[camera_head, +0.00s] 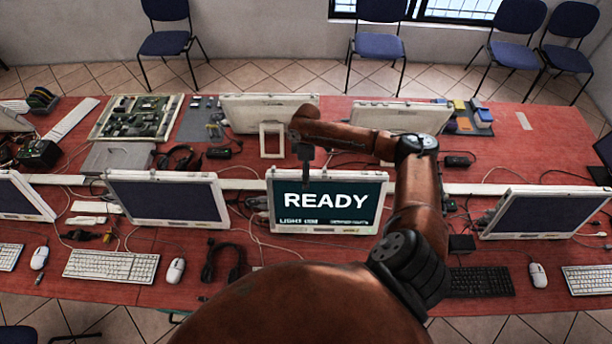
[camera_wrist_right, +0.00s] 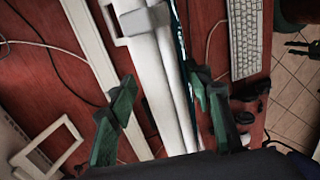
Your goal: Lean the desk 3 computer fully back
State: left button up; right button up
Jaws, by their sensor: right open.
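A white-framed computer screen (camera_head: 325,202) stands on the near row of the red table, showing "READY" in white on dark teal. Smaller text below is too small to read surely. No label shows which computer is desk 3. My right gripper (camera_head: 306,170) points down at the top edge of this screen, left of its middle. In the right wrist view, the green fingers of the gripper (camera_wrist_right: 164,92) are apart, one on each side of the white screen casing (camera_wrist_right: 170,70). I cannot tell whether they touch it. My left gripper is not in view.
Other screens stand left (camera_head: 165,198) and right (camera_head: 540,212). Behind are two more screens, one at back left (camera_head: 270,112), and a circuit board tray (camera_head: 137,117). Keyboards (camera_head: 112,266), mice and loose black cables (camera_head: 220,260) lie along the front. A white cable channel (camera_head: 240,184) runs behind the near screens.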

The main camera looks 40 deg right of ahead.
jog(key=v, duration=1.2)
dwell(0.3)
